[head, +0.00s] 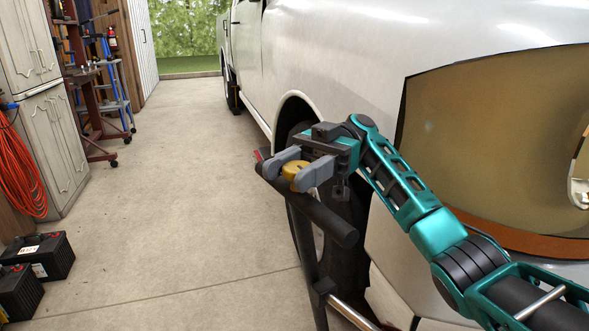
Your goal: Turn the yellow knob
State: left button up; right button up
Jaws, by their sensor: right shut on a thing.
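The yellow knob (296,175) sits near the top of a dark bar with a black handle (320,215), in front of the truck's front wheel. My right gripper (302,173) reaches in from the right, and its grey fingers are closed on the two sides of the knob. The knob's top shows between the fingers; its lower part and mount are hidden. My left gripper is not in the head view.
The white truck (345,60) fills the right side, close to my right arm. Black batteries (45,253) stand on the floor at left, with a cabinet (55,130) and an orange hose (22,170). The concrete floor (170,200) in the middle is clear.

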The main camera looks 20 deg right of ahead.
aim_at(294, 170)
jog(key=shift+s+r, duration=0.15)
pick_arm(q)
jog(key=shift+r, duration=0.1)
pick_arm(e)
jog(key=o, duration=1)
jog(key=shift+s, duration=0.1)
pick_arm(q)
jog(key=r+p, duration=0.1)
jog(key=p, duration=0.1)
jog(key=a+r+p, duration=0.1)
jog(key=p, duration=0.2)
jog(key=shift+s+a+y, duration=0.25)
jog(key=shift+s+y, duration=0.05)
pick_arm(e)
notch_tip(294, 170, up, 20)
